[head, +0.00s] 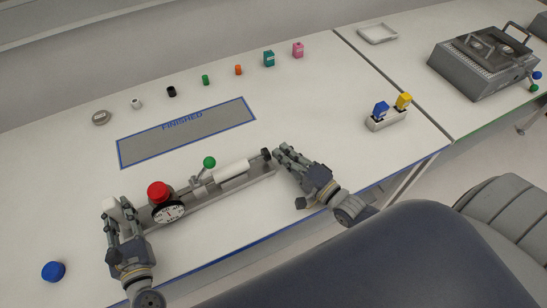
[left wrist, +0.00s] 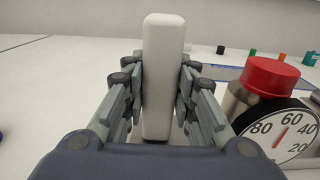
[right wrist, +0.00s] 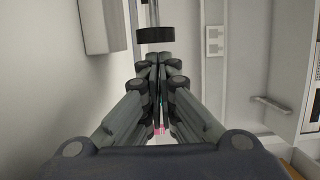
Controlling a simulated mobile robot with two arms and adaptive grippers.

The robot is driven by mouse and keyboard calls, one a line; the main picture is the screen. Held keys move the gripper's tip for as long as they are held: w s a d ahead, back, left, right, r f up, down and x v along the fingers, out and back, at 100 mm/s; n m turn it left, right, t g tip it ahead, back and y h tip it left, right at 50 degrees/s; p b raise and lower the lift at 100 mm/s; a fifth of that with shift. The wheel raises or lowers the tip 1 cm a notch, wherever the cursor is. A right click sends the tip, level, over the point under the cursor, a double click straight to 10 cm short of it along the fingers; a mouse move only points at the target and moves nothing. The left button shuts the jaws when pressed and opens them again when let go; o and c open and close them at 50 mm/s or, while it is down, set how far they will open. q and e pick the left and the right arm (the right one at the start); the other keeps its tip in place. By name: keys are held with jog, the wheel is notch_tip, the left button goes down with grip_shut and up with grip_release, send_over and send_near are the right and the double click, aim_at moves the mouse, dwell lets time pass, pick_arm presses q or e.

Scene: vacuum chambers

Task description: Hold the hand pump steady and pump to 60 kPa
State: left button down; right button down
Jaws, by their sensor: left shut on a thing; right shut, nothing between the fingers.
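The hand pump (head: 205,192) lies on the bench, with a red cap (head: 158,191), a gauge (head: 169,213), a green-knobbed lever (head: 209,162) and a white barrel. My left gripper (head: 112,218) is shut on its upright white grip (left wrist: 164,75) at the left end. The gauge dial (left wrist: 285,135) shows a short red needle; I cannot read its value surely. My right gripper (head: 280,152) is shut and empty, just beyond the pump's black end knob (head: 266,154). In the right wrist view the knob (right wrist: 155,34) is ahead of the closed fingertips (right wrist: 160,60), apparently not gripped.
A grey mat marked FINISHED (head: 187,131) lies behind the pump. Several small coloured items line the back. A holder (head: 387,120) with blue and yellow pieces stands right. A blue cap (head: 53,271) is front left. A grey chamber (head: 485,62) stands far right.

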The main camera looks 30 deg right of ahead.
pick_arm(q)
jog(key=shift+s+f, duration=0.15)
jog(key=shift+f, duration=0.3)
pick_arm(e)
jog(key=v, duration=1)
jog(key=shift+a, duration=0.1)
jog(key=shift+f, duration=0.1)
dwell(1.3)
pick_arm(q)
jog(key=c, duration=1.2)
grip_release()
pick_arm(e)
jog(key=shift+w, duration=0.1)
pick_arm(q)
jog(key=shift+w+r, duration=0.1)
jog(key=shift+w, duration=0.1)
pick_arm(e)
jog(key=shift+w, duration=0.1)
pick_arm(q)
jog(key=shift+s+r, duration=0.1)
